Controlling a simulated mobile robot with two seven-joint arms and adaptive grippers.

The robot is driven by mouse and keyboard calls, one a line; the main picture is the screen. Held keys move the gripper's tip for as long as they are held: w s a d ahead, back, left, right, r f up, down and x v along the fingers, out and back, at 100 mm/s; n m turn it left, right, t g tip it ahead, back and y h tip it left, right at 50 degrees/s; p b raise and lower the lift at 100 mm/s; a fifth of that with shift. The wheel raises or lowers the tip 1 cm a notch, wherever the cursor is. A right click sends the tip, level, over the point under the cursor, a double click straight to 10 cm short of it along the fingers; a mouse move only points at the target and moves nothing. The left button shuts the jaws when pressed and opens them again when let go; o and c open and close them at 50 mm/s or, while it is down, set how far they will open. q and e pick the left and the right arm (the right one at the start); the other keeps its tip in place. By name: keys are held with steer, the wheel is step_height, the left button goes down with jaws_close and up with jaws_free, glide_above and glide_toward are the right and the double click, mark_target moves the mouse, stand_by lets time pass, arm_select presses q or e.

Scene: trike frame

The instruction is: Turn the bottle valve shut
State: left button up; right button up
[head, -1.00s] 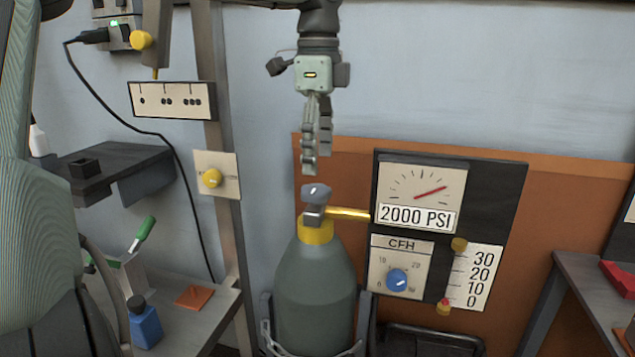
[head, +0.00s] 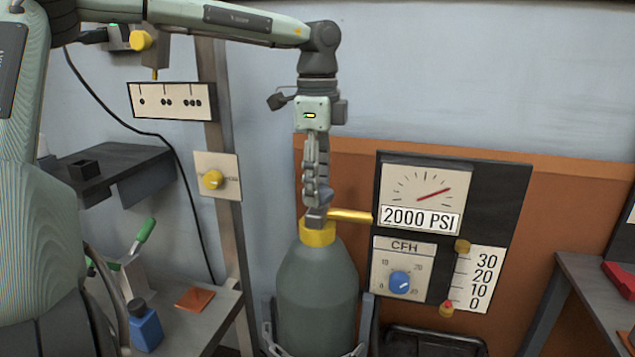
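The gas bottle (head: 318,285) is a grey-green cylinder with a yellow collar (head: 317,234), standing upright. On top is the valve, with a small grey body and a blue-grey knob (head: 326,197). A yellow pipe (head: 350,215) runs right from it to the gauge panel. My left gripper (head: 316,193) points straight down over the valve, its fingertips at knob height and partly covering the knob. The fingers line up one behind the other in this view, so I cannot tell whether they grip the knob. My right gripper is not in view.
The gauge panel (head: 505,225) reads 2000 PSI, with a blue CFH knob (head: 400,282) below. A post with a yellow switch (head: 212,180) stands left. A bench with a blue bottle (head: 145,325) is lower left; another table (head: 590,280) stands right.

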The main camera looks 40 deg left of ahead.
arm_select(q)
steer(key=c, duration=0.3)
